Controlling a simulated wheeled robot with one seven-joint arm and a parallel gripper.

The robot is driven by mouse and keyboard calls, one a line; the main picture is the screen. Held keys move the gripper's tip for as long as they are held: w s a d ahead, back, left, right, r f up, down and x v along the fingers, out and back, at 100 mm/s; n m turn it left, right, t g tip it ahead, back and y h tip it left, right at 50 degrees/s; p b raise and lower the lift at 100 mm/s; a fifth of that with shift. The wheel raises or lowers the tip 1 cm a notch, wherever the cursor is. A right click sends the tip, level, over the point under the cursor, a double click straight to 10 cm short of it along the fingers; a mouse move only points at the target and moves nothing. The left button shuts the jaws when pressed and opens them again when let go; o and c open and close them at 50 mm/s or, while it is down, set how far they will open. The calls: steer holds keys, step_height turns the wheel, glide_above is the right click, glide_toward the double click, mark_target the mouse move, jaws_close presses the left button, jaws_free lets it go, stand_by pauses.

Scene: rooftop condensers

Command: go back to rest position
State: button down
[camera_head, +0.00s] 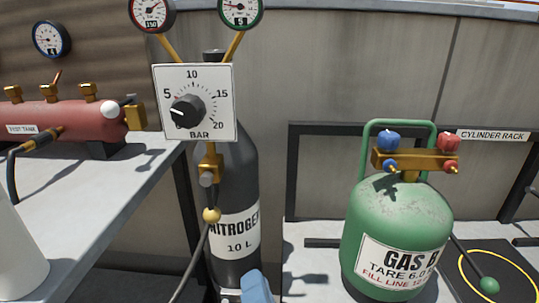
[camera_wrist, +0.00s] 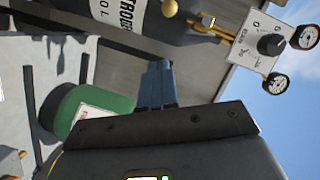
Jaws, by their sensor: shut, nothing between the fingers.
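My gripper (camera_wrist: 157,80) shows in the wrist view as blue fingers pressed together with nothing between them. Its blue tip (camera_head: 257,287) also shows at the bottom edge of the head view, in front of the base of the dark nitrogen cylinder (camera_head: 230,165). The gripper appears apart from the cylinder and its regulator panel (camera_head: 220,115), whose black knob (camera_head: 187,111) points toward the low end of the bar scale. In the wrist view the scene is rotated, with the nitrogen cylinder (camera_wrist: 160,20) above the fingers and the green gas cylinder (camera_wrist: 95,105) at left.
The green gas cylinder (camera_head: 400,230) with its valve manifold (camera_head: 412,162) stands at right before the cylinder rack (camera_head: 293,172). A red test tank (camera_head: 65,119) sits on the grey bench (camera_head: 110,195) at left. Gauges (camera_head: 240,8) stand above the panel. A hose (camera_head: 192,262) hangs beside the nitrogen cylinder.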

steer(key=s+d+f+n+g, duration=0.1)
steer(key=s+d+f+n, duration=0.5)
steer(key=s+d+f, duration=0.5)
steer(key=s+d+n+h, duration=0.4)
steer(key=s+d, duration=0.9)
steer(key=s, duration=0.2)
step_height(320, 180, up, 23)
steer(key=p, duration=2.2)
steer(key=shift+a, duration=0.25)
steer(key=shift+s, duration=0.1)
